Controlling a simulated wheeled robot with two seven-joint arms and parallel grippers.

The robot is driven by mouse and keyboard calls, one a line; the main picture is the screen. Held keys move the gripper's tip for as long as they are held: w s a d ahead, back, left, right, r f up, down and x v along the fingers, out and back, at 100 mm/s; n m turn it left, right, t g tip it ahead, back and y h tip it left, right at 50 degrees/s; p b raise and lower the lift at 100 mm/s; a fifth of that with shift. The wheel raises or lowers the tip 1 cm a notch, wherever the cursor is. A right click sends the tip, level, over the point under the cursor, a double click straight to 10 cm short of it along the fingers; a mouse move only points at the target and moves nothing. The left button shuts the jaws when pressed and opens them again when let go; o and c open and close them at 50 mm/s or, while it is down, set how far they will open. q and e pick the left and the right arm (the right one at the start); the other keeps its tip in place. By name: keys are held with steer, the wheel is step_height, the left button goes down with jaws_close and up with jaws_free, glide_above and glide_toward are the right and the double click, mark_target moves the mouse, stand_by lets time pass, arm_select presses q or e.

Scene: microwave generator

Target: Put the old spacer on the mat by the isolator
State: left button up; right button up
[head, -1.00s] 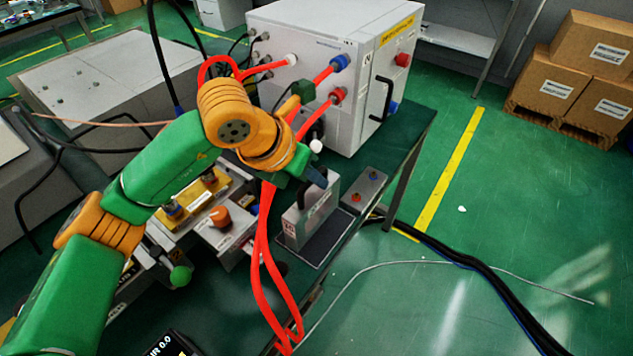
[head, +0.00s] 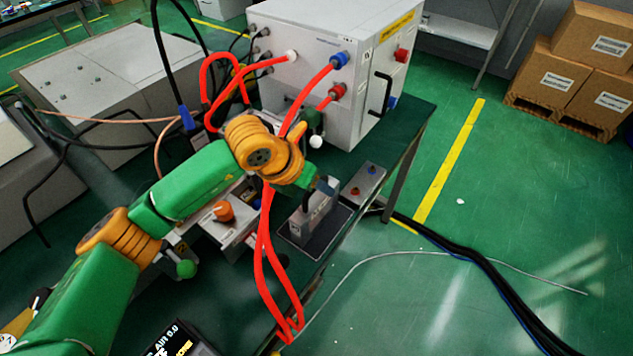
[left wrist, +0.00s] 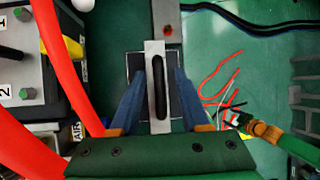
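A grey block (head: 313,217) with a black handle stands upright on a dark mat (head: 330,240) near the bench edge; no label names it, so I cannot tell for sure that it is the old spacer. My left gripper (head: 322,190) is just above it in the head view. In the left wrist view the fingers (left wrist: 157,92) are open, one on each side of the block (left wrist: 158,125), with gaps to it. The isolator is not clearly identifiable. A green and orange arm end, likely my right gripper (left wrist: 235,118), shows at the right; its finger state is unclear.
A large white cabinet (head: 330,75) with red and blue plugs stands behind. A grey box (head: 362,184) with red and blue knobs is right of the mat. Red cables (head: 262,240) loop beside my left arm.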

arm_select(q)
steer(key=b+v, duration=0.1)
steer(key=v, duration=1.1)
